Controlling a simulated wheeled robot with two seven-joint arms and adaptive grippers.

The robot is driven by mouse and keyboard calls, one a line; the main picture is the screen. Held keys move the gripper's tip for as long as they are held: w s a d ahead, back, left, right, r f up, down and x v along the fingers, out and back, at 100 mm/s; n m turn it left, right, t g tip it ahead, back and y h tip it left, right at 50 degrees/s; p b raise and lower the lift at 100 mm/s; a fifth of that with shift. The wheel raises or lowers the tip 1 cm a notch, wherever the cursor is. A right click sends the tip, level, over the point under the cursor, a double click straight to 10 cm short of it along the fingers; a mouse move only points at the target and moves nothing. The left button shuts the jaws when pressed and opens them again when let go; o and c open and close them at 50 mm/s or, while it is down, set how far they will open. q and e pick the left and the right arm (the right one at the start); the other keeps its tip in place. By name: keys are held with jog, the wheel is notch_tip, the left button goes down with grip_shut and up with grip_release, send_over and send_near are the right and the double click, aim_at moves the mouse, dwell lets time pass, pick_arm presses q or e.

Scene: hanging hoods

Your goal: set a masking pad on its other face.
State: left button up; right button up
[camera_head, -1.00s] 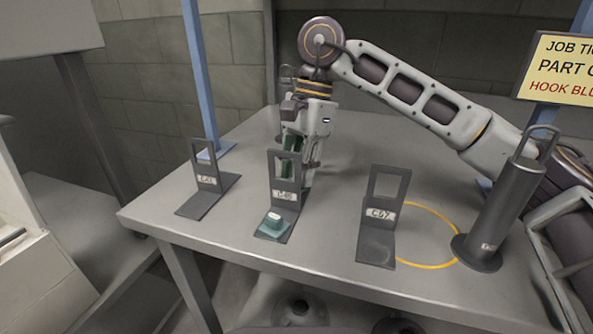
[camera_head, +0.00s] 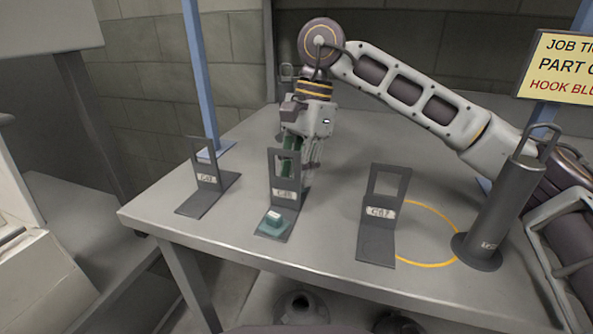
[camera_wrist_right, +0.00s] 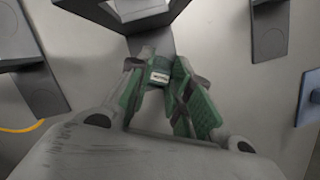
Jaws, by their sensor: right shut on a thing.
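A small teal block with a white top (camera_head: 272,222), which looks like a masking pad, lies on the foot of the middle dark stand (camera_head: 285,195). My right gripper (camera_head: 302,180) points down just behind that stand's upright, partly hidden by it. Its green-padded fingers (camera_wrist_right: 162,90) also show in the right wrist view, drawn together at the tips around something small. A white label (camera_wrist_right: 160,76) shows between the tips. I cannot tell whether it belongs to the held thing or to something beyond. My left gripper is not in view.
Dark labelled stands are left (camera_head: 208,185) and right (camera_head: 380,220) of the middle one. A dark grey cylinder with a top loop (camera_head: 500,210) stands at the right, by a yellow ring (camera_head: 432,264) on the grey table (camera_head: 240,252). Blue posts rise behind.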

jog(key=o, duration=0.9)
jog(key=shift+v, duration=0.8)
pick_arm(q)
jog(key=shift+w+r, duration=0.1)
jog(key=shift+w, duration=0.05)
pick_arm(e)
jog(key=shift+v, duration=2.95)
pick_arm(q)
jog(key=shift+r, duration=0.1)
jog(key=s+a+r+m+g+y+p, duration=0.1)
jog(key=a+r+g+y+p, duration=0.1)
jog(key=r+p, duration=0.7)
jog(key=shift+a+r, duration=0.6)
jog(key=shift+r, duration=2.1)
pick_arm(e)
jog(key=shift+r, duration=4.65)
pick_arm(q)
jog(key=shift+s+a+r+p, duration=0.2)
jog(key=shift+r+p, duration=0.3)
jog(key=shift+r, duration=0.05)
pick_arm(e)
jog(key=shift+r, duration=0.35)
